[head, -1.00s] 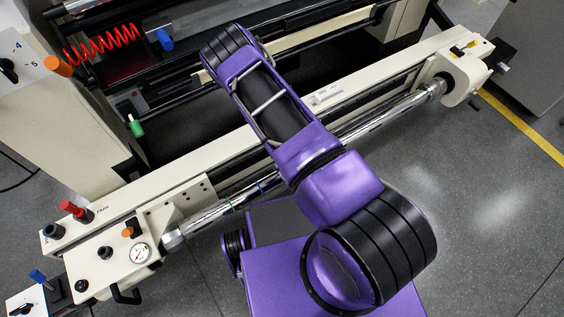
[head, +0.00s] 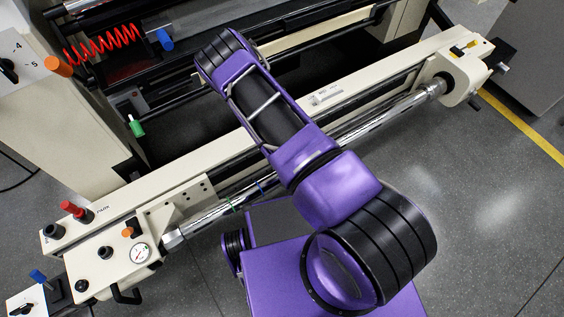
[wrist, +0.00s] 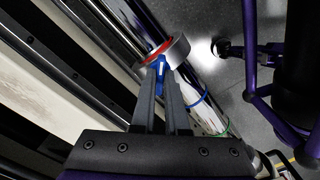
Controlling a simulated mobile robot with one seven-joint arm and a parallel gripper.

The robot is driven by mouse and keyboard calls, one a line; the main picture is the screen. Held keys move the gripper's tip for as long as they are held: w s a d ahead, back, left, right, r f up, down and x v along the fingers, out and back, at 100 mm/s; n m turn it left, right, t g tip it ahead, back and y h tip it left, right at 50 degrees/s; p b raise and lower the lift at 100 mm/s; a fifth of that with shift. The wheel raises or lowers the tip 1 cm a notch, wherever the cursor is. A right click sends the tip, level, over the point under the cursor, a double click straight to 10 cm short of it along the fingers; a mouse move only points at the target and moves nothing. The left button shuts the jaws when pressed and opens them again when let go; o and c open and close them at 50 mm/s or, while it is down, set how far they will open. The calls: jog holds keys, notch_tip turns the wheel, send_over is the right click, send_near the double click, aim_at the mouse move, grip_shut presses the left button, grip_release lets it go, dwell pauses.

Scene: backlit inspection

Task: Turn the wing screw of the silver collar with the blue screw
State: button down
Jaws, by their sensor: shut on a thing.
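The fingers hide part of the screw. In the head view my own arm hides the gripper, the collar and the screw; the bar (head: 384,119) shows on both sides of the arm.
A blue band (wrist: 199,101) and a green band (wrist: 221,133) mark the bar nearer me. A cream beam (head: 335,92) runs alongside the bar. A panel with a gauge (head: 140,253) stands at the bar's left end. Open grey floor (head: 480,205) lies at the right.

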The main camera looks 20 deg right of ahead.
jog(key=m, duration=0.3)
jog(key=shift+m, duration=2)
jog(key=c, duration=0.9)
grip_release()
notch_tip(320, 180, up, 18)
jog(key=p, duration=0.4)
jog(key=shift+f, duration=0.25)
jog(key=shift+w, duration=0.1)
